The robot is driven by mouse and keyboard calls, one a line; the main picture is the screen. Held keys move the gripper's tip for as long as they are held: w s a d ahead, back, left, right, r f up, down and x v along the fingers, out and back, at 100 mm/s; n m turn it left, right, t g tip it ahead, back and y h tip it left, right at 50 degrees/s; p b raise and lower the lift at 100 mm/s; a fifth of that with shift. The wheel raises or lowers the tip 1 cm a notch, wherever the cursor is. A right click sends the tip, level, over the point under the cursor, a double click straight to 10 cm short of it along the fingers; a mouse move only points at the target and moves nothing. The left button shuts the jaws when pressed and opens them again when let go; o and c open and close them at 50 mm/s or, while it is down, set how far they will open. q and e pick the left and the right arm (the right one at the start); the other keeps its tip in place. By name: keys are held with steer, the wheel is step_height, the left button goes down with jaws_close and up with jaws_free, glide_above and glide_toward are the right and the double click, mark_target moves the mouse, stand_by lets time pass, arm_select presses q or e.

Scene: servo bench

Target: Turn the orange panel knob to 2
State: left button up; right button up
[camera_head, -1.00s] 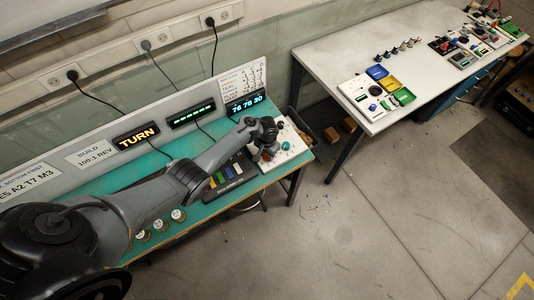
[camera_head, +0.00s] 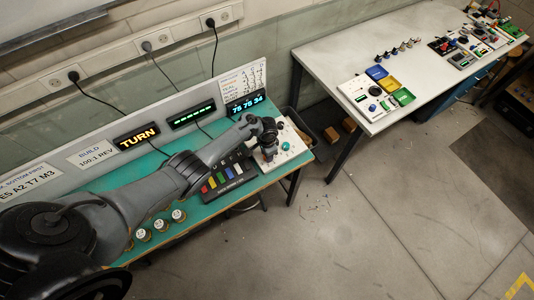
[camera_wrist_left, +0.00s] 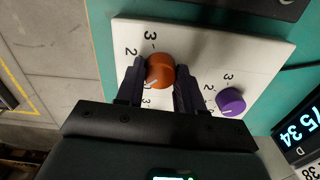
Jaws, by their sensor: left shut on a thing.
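The orange knob (camera_wrist_left: 160,70) is on a white panel (camera_wrist_left: 215,55) in the left wrist view. Printed numbers stand around it, with 2 at its upper left and 3 above. A white mark on the knob points to the lower left; I cannot tell exactly which position it meets. My left gripper (camera_wrist_left: 158,84) is shut on the knob, one finger on each side. In the head view the gripper (camera_head: 268,157) is over the white panel (camera_head: 296,154) at the bench's right end and hides the orange knob. My right gripper is not in view.
A purple knob (camera_wrist_left: 230,101) sits close beside the right finger in the wrist view. A teal knob (camera_head: 286,146) is on the panel in the head view. A block with coloured keys (camera_head: 224,178) lies left of the panel. A lit TURN sign (camera_head: 137,136) stands behind.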

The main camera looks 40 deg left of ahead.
arm_select(q)
steer(key=m, duration=0.3)
steer(key=m+b, duration=0.1)
steer(key=m, duration=0.2)
steer(key=shift+m, duration=0.3)
steer(key=m+b, duration=0.1)
steer(key=m, duration=0.5)
steer(key=shift+b, duration=0.35)
steer(key=o, duration=1)
steer(key=shift+o, duration=0.2)
step_height(320, 180, up, 11)
steer(key=p, duration=0.2)
steer(key=shift+p, duration=0.4)
